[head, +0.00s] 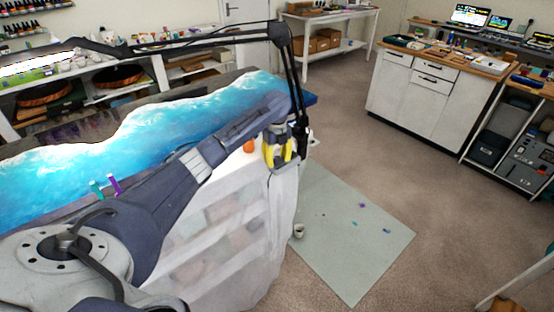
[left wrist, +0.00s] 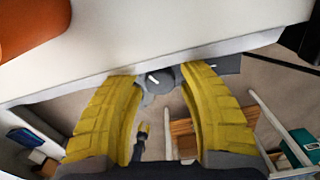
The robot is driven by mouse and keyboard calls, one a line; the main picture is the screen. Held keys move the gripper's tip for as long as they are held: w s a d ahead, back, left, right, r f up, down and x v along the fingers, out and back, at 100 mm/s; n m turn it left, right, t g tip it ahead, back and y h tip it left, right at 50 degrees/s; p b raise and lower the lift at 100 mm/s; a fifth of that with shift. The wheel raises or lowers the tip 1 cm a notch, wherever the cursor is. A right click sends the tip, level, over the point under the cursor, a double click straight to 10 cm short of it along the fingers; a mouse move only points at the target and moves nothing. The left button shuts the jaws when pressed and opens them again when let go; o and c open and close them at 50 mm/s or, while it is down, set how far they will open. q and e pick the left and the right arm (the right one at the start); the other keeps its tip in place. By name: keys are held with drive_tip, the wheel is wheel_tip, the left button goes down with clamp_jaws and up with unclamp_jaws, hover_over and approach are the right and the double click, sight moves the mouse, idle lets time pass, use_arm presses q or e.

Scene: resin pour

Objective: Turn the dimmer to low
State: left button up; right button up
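The dimmer knob (left wrist: 158,80) is a dark grey round knob with a short white mark, at the edge of the white-covered table in the left wrist view. A grey part (left wrist: 226,65) shows beside it on the right. My left gripper (left wrist: 160,76) has its two yellow fingers apart, one tip on either side of the knob. I cannot tell whether the tips touch it. In the head view my left gripper (head: 279,153) points down at the table's right end, and the knob cannot be made out there. My right gripper is not in view.
An orange container (head: 249,146) stands on the table close to my left gripper. A black jointed lamp arm (head: 290,75) rises just behind it. A blue and white resin slab (head: 150,125) fills the table behind my arm. A grey-green mat (head: 345,235) lies on the floor.

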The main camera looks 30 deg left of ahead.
sight(277, 158)
use_arm(q)
clamp_jaws()
drive_tip(key=shift+n, duration=1.5)
drive_tip(key=shift+o, duration=1.6)
unclamp_jaws()
drive_tip(key=shift+r, duration=0.1)
wheel_tip(277, 158, up, 12)
